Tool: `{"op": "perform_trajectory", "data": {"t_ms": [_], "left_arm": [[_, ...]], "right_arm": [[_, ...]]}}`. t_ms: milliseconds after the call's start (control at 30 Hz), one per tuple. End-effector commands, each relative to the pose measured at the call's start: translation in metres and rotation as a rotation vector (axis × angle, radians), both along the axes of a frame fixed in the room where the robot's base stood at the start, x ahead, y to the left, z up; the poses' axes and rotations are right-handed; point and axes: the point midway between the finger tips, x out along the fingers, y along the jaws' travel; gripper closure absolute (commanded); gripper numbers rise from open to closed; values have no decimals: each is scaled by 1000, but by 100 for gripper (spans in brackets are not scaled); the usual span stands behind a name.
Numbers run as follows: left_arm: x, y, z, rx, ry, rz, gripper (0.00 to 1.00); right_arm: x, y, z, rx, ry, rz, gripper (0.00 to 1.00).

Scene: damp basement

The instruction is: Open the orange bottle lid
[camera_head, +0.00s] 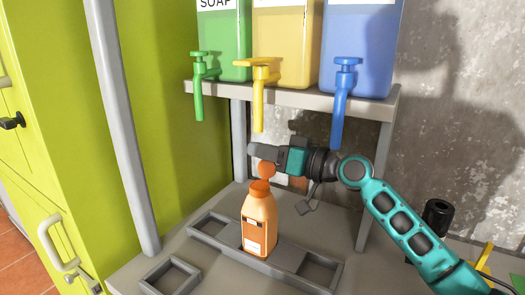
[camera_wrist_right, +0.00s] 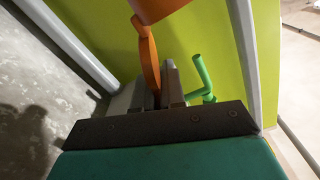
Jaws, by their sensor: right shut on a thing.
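The orange bottle (camera_head: 258,228) stands upright in the middle of a grey holder (camera_head: 208,229) on the counter. Its round orange lid (camera_head: 267,169) is tipped up above the bottle's neck. My right gripper (camera_head: 262,154) is above the bottle and shut on the lid. In the right wrist view the lid (camera_wrist_right: 148,58) shows edge-on, its end between the fingers (camera_wrist_right: 158,92), with part of the orange bottle (camera_wrist_right: 155,8) at the top. I cannot tell whether the lid still joins the bottle. My left gripper is not in view.
Green (camera_head: 223,45), yellow (camera_head: 282,45) and blue (camera_head: 360,48) dispensers stand on a shelf (camera_head: 372,107) above, their taps hanging near my right arm. A grey post (camera_head: 122,125) and a yellow-green cabinet (camera_head: 60,110) are at left. A black cylinder (camera_head: 436,214) stands at right.

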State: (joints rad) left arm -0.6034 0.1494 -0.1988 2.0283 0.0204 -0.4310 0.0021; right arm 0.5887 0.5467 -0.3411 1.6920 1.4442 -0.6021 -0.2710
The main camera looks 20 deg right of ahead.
Motion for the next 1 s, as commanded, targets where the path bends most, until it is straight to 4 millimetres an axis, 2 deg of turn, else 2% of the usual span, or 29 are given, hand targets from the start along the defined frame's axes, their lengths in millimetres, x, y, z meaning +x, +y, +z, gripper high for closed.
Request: {"op": "perform_trajectory", "data": {"t_ms": [67,100,300,533,667,1000], "left_arm": [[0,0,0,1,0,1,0],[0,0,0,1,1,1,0],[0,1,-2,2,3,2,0],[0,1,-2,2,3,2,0],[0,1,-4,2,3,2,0],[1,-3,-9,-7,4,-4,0]], "right_arm": [[0,0,-1,-1,1,0,100],[0,0,-1,-1,1,0,86],[0,0,0,-1,0,0,68],[0,0,0,-1,-1,0,68],[-6,-7,-1,-3,0,-2,68],[-57,-56,-4,-6,2,-1,68]]}}
